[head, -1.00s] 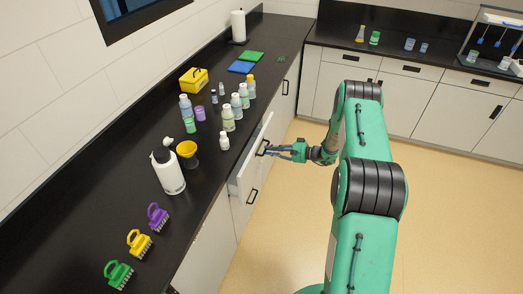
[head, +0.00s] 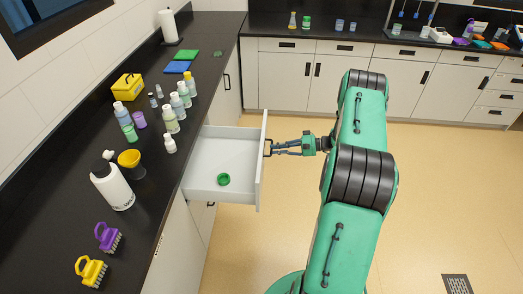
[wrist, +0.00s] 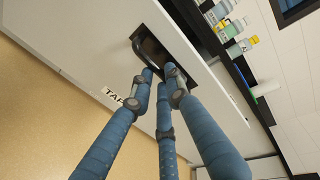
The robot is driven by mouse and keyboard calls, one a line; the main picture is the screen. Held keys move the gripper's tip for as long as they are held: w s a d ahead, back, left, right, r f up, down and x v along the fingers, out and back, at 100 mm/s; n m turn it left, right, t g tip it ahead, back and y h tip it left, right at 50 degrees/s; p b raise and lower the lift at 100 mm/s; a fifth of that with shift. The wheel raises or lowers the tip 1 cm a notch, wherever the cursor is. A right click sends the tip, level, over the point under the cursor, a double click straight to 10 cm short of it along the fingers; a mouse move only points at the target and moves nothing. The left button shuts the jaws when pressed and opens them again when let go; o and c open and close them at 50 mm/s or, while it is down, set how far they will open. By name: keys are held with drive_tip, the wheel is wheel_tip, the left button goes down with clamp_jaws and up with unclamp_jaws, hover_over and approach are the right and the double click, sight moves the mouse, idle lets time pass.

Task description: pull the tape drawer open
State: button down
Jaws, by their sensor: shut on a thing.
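The tape drawer (head: 225,152) is a white drawer that stands well out from the left counter in the head view. A green ring-shaped roll (head: 223,179) lies on its floor near the front corner. My gripper (head: 271,148) is at the dark handle on the outer face of the drawer front. In the wrist view, the blue fingers (wrist: 160,75) are shut at the dark handle (wrist: 145,40), partly hiding it. A label (wrist: 112,96) reading "TAP" shows on the drawer front, its end hidden by a finger.
The black counter (head: 150,190) holds several bottles, a white dispenser bottle (head: 112,187), a yellow funnel (head: 129,160), brushes and a yellow box (head: 127,86). White cabinets (head: 300,80) line the back. The tan floor (head: 440,190) right of my arm is mostly clear.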

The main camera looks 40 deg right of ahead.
drive_tip(key=shift+f+v, duration=0.2)
drive_tip(key=shift+v, duration=0.75)
drive_tip(key=shift+f+v, duration=0.2)
drive_tip(key=shift+v, duration=0.75)
drive_tip(key=c, duration=1.7)
unclamp_jaws()
drive_tip(key=shift+o, duration=0.2)
drive_tip(key=shift+s+d, duration=0.1)
drive_tip(key=v, duration=1.1)
drive_tip(key=shift+s+d, duration=0.3)
drive_tip(key=shift+r, duration=0.1)
